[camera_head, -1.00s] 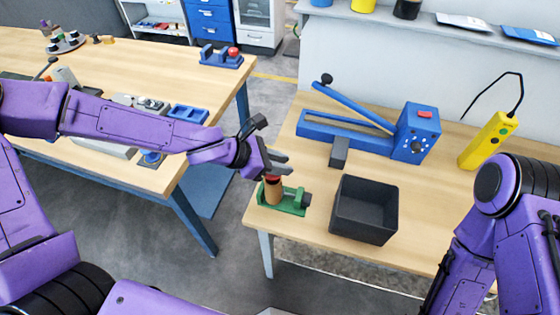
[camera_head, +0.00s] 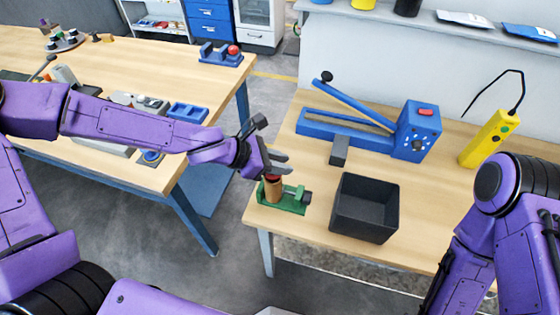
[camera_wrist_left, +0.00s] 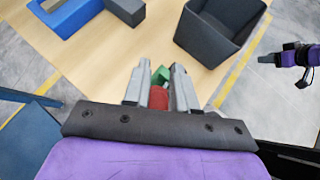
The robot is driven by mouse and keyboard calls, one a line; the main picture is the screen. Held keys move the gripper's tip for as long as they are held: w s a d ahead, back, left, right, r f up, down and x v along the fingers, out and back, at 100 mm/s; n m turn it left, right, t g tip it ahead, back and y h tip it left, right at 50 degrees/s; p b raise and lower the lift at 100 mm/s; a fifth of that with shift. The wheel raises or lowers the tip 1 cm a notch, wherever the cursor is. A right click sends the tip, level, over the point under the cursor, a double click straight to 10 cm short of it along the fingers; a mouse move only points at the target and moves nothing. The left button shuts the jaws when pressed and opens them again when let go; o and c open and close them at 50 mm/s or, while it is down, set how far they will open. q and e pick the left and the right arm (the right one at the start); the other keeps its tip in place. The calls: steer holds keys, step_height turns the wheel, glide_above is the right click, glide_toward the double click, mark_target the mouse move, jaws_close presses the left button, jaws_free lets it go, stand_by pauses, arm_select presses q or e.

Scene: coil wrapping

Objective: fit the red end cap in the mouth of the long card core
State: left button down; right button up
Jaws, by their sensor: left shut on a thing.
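The long card core (camera_head: 273,191) is a brown tube standing upright in the green holder (camera_head: 294,203) at the table's near left corner. The red end cap (camera_head: 272,178) is at the top of the core, in line with its mouth. I cannot tell how far it sits inside. My left gripper (camera_head: 276,168) is shut on the cap from above. The left wrist view shows the red cap (camera_wrist_left: 158,97) between the two fingers, with part of the green holder (camera_wrist_left: 161,75) beyond; the core is hidden there. My right gripper (camera_wrist_left: 268,59) shows small at that view's right edge, its jaws unclear.
A black open bin (camera_head: 365,208) stands right of the holder. A blue lever tool (camera_head: 370,132) and a yellow handheld device (camera_head: 488,140) are further back. A second wooden table (camera_head: 140,70) stands at left, with a floor gap between. Bare tabletop lies behind the holder.

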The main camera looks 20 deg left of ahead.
arm_select(q)
steer(key=shift+f+b, duration=0.8)
steer(key=shift+f, duration=0.2)
steer(key=c, duration=0.8)
jaws_free()
steer(key=shift+r, duration=0.15)
steer(key=p+v, duration=0.5)
steer(key=v, duration=0.5)
steer(key=shift+s+a+r+p, duration=0.1)
steer(key=shift+a+r+p, duration=0.05)
steer(key=shift+p, duration=0.2)
